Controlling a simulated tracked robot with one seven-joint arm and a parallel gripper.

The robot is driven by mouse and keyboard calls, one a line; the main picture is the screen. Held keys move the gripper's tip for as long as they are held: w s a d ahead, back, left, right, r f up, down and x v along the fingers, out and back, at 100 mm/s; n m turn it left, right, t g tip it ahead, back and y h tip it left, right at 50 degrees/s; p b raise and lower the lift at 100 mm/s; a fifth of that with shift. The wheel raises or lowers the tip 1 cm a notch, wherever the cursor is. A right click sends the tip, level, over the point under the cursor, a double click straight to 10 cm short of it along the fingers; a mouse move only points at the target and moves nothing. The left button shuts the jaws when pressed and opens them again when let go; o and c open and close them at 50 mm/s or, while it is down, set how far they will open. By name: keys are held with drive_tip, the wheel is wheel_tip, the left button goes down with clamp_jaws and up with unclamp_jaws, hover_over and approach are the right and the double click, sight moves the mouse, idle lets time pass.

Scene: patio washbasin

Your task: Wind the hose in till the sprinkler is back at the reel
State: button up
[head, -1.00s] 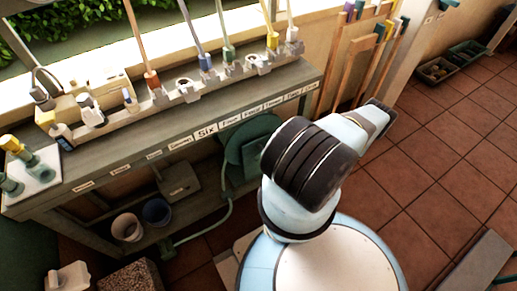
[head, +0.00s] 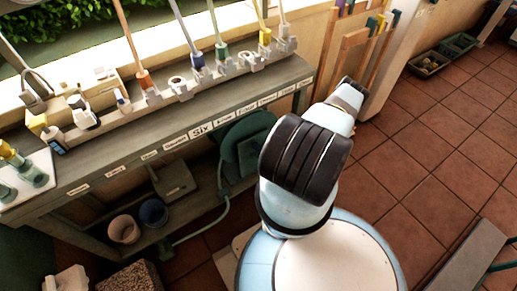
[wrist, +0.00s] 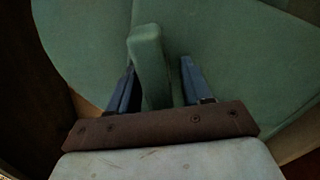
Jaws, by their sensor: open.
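The hose reel (head: 236,158) is a green disc under the bench, partly hidden behind my arm in the head view. In the wrist view its green face (wrist: 85,45) fills most of the picture. A green bar-like handle (wrist: 148,55) stands out from it. My gripper (wrist: 160,68) is open, with one blue finger on each side of this handle; I cannot tell whether either touches it. The head view does not show my gripper. The green hose (head: 226,190) hangs from the reel and bends left to a small green piece (head: 166,247), perhaps the sprinkler.
The labelled bench (head: 160,150) carries brushes in holders and bottles. Below it stand a pinkish pot (head: 124,229) and a blue pot (head: 154,213). A grey bench (head: 478,258) is at lower right. The tiled floor (head: 420,170) on the right is mostly clear.

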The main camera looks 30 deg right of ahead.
drive_tip(key=shift+w, duration=0.2)
clamp_jaws()
idle(0.4)
drive_tip(key=shift+d+f, duration=0.1)
drive_tip(key=shift+d, duration=0.05)
